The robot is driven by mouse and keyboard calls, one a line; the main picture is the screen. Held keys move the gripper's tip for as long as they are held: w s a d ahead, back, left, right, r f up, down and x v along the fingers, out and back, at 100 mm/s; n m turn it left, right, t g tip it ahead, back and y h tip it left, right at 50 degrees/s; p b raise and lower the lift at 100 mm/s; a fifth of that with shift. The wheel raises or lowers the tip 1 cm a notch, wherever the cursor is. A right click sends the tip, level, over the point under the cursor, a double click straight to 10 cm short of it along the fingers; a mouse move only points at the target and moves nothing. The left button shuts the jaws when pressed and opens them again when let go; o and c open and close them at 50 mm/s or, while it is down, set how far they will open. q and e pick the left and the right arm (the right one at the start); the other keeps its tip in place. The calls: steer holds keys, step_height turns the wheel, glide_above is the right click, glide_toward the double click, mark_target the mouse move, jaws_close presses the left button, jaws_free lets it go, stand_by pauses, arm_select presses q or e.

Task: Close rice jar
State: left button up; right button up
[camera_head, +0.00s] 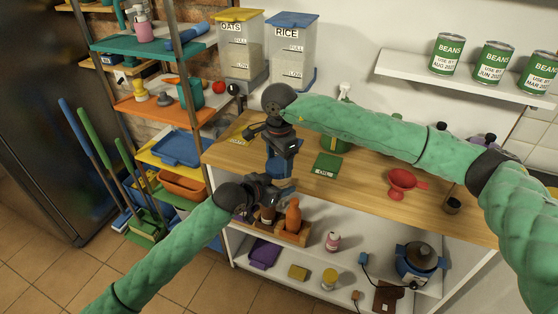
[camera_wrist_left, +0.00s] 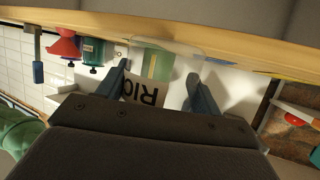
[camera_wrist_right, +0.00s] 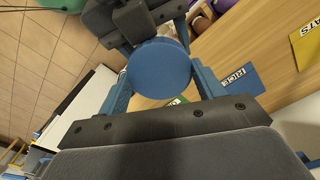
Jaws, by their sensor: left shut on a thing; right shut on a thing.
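The rice jar, with an upside-down label reading "Ric" (camera_wrist_left: 150,92), is between the fingers of my left gripper (camera_wrist_left: 160,88) in the left wrist view. My left gripper (camera_head: 278,188) is shut on it in front of the counter's left part. My right gripper (camera_wrist_right: 160,85) is shut on a round blue lid (camera_wrist_right: 160,68) in the right wrist view. In the head view my right gripper (camera_head: 284,158) points down, directly above the left one. The lid hides the jar's mouth, so I cannot tell whether it is seated.
The wooden counter (camera_head: 350,190) holds a red funnel (camera_head: 403,183) and a green label card (camera_head: 326,165). A blue RICE card (camera_wrist_right: 240,80) lies near the lid. Rice (camera_head: 293,50) and oats (camera_head: 240,48) dispensers stand behind. A lower shelf carries an orange bottle (camera_head: 293,215).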

steer(key=m, duration=0.7)
steer(key=o, duration=0.9)
steer(key=shift+o, duration=0.2)
steer(key=shift+r, duration=2.3)
steer(key=shift+c, duration=0.4)
